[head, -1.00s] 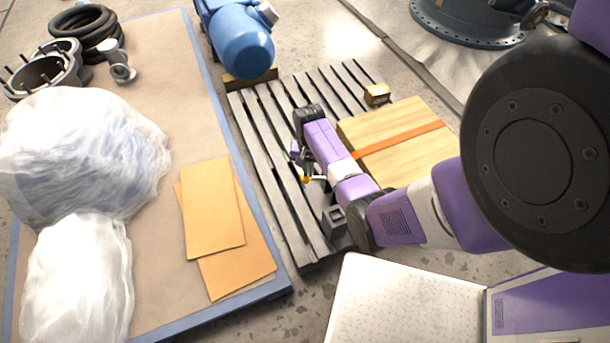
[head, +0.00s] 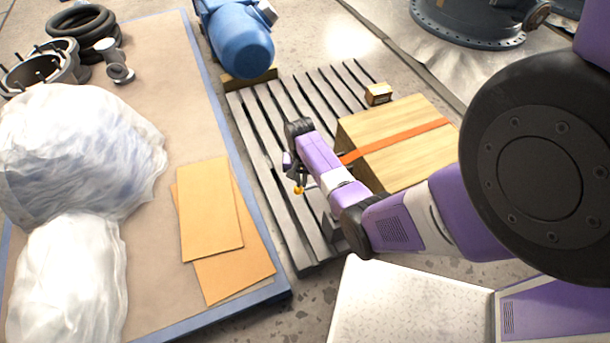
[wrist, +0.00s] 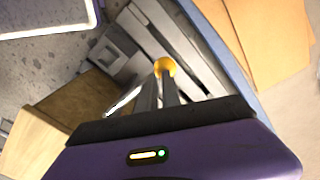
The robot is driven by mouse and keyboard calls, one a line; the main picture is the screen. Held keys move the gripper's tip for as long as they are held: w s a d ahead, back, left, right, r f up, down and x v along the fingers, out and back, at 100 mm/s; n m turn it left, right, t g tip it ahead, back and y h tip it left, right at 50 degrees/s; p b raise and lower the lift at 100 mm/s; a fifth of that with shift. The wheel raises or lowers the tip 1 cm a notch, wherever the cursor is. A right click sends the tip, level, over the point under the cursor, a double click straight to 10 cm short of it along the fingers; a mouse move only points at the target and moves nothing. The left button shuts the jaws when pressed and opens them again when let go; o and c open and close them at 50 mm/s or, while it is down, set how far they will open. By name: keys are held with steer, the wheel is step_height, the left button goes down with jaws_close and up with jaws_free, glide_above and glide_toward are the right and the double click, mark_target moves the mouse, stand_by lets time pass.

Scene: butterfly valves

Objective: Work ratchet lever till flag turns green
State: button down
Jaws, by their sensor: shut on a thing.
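The ratchet lever shows as a thin pale rod with a yellow knob (head: 298,190) at its end, above the slatted pallet. The yellow knob (wrist: 165,66) also shows in the wrist view, at the tips of my gripper (wrist: 163,78). My gripper (head: 299,183) is shut on the knob, mostly hidden behind my arm in the head view. A grey block-like fitting (wrist: 112,50) on the pallet shows at the upper left of the wrist view; my arm largely covers it in the head view. I cannot make out the flag or its colour.
A wooden crate (head: 395,165) with an orange strap stands on the pallet (head: 262,150), right of my arm. A small box (head: 378,93) and a blue motor (head: 240,40) are farther back. A blue-edged platform at left holds cardboard sheets (head: 210,210) and plastic-wrapped bundles (head: 75,150).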

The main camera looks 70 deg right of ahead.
step_height(320, 180, up, 7)
steer(key=s+d+p, duration=0.1)
steer(key=s+p, duration=0.1)
steer(key=p, duration=0.5)
steer(key=shift+d+p, duration=0.2)
steer(key=shift+p, duration=0.2)
steer(key=shift+r, duration=0.15)
steer(key=shift+w+a+f+b, duration=0.15)
steer(key=shift+w+f+b, duration=0.05)
steer(key=shift+f+b, duration=0.5)
steer(key=shift+w+a+f+b, duration=0.15)
steer(key=shift+f+b, duration=0.3)
steer(key=shift+f, duration=0.3)
steer(key=shift+w+a+f+b, duration=0.2)
steer(key=shift+f+b, duration=0.45)
steer(key=shift+f, duration=0.2)
steer(key=shift+w+a+f+b, duration=0.2)
steer(key=shift+f+b, duration=0.4)
steer(key=shift+f, duration=0.2)
steer(key=shift+w+a+f+b, duration=0.15)
steer(key=shift+a+f+b, duration=0.05)
steer(key=shift+f+b, duration=0.55)
steer(key=shift+p, duration=0.3)
step_height(320, 180, up, 8)
steer(key=s+d+p, duration=0.1)
steer(key=s+p, duration=0.1)
steer(key=p, duration=0.5)
steer(key=shift+d+f, duration=0.2)
steer(key=shift+d, duration=0.2)
steer(key=shift+r, duration=0.1)
